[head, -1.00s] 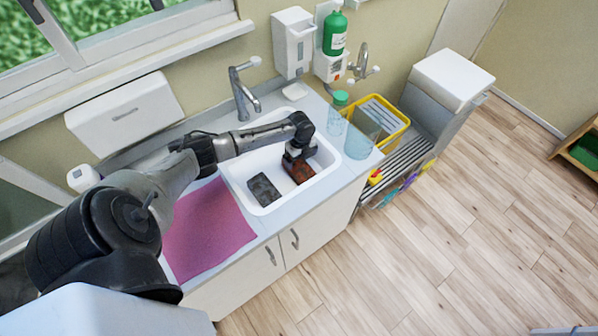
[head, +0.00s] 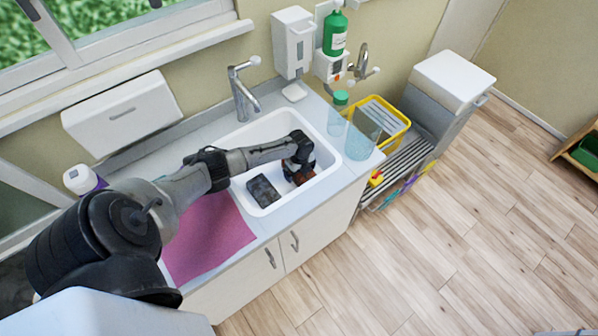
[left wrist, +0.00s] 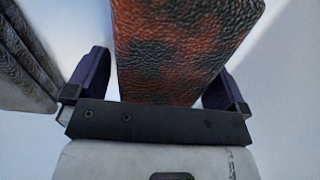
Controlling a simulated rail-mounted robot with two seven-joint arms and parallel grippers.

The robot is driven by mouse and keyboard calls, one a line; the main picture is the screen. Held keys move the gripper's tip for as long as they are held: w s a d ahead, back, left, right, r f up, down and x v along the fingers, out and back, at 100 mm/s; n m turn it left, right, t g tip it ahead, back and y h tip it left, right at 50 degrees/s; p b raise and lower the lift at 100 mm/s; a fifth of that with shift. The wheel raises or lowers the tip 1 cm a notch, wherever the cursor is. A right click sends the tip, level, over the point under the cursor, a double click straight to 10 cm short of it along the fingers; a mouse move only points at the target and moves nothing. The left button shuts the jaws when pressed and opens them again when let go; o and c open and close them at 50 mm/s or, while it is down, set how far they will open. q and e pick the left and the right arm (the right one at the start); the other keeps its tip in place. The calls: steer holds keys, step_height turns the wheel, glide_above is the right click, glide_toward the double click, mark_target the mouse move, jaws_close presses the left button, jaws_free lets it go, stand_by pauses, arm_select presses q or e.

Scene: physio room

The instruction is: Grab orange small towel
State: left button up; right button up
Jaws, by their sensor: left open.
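The small orange towel is a folded, dark-mottled orange block in the white sink (head: 322,150); in the head view only a bit of the towel (head: 306,178) shows under my gripper. In the left wrist view the towel (left wrist: 180,50) lies between the two fingers. My left gripper (head: 298,176) is over the towel, pointing down into the sink. Its fingers, seen in the left wrist view (left wrist: 158,92), are open, one on each side of the towel, with a gap on at least the left side. My right gripper does not show.
A dark grey folded towel (head: 263,190) lies in the sink, left of the orange one. The sink walls stand close around. A faucet (head: 243,92) rises behind. A purple cloth (head: 205,235) covers the counter at left. Clear containers (head: 362,138) stand at right.

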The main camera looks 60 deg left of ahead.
arm_select(q)
steer(key=shift+c, duration=0.3)
steer(key=c, duration=0.8)
steer(key=shift+c, duration=0.2)
